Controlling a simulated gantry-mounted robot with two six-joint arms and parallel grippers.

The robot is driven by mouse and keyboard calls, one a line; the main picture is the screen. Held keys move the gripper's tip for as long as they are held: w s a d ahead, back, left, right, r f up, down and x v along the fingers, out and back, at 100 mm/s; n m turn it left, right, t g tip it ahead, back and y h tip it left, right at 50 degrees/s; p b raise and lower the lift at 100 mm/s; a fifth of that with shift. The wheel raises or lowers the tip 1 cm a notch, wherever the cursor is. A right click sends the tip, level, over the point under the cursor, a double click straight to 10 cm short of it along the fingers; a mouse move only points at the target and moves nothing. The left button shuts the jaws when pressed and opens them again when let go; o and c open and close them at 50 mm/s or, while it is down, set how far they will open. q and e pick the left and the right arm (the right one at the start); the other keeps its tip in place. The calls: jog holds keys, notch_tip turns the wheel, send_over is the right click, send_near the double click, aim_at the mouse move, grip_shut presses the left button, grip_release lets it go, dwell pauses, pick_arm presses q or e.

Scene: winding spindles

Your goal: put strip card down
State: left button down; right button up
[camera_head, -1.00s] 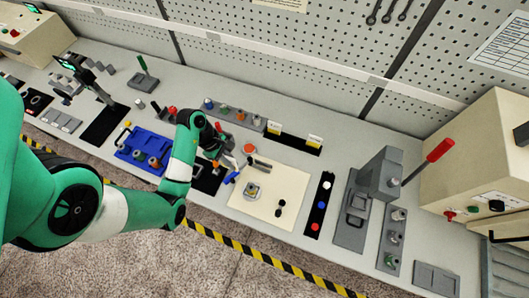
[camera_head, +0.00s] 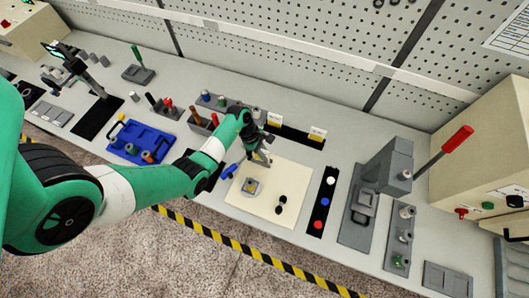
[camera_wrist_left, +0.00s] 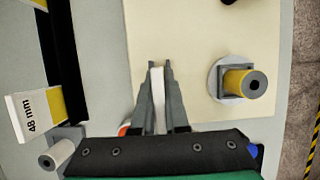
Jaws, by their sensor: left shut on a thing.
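My left gripper (camera_head: 259,160) is over the upper left part of the cream mat (camera_head: 293,183). In the left wrist view its fingers (camera_wrist_left: 158,98) are closed on a thin white piece (camera_wrist_left: 157,78), seen edge-on, which looks like the strip card. Its printed face does not show. Whether the piece touches the mat cannot be told.
A yellow spindle piece on a round base (camera_wrist_left: 240,82) stands on the mat, right of the fingers. A card marked 48 mm (camera_wrist_left: 30,115) stands at the black rack (camera_wrist_left: 60,50). A blue tray (camera_head: 140,136) is left; a red-handled press (camera_head: 385,175) is right.

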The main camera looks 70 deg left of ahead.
pick_arm(q)
jog(key=shift+f, duration=0.1)
jog(key=shift+f+b, duration=0.35)
jog(key=shift+f, duration=0.25)
jog(key=c, duration=0.9)
grip_release()
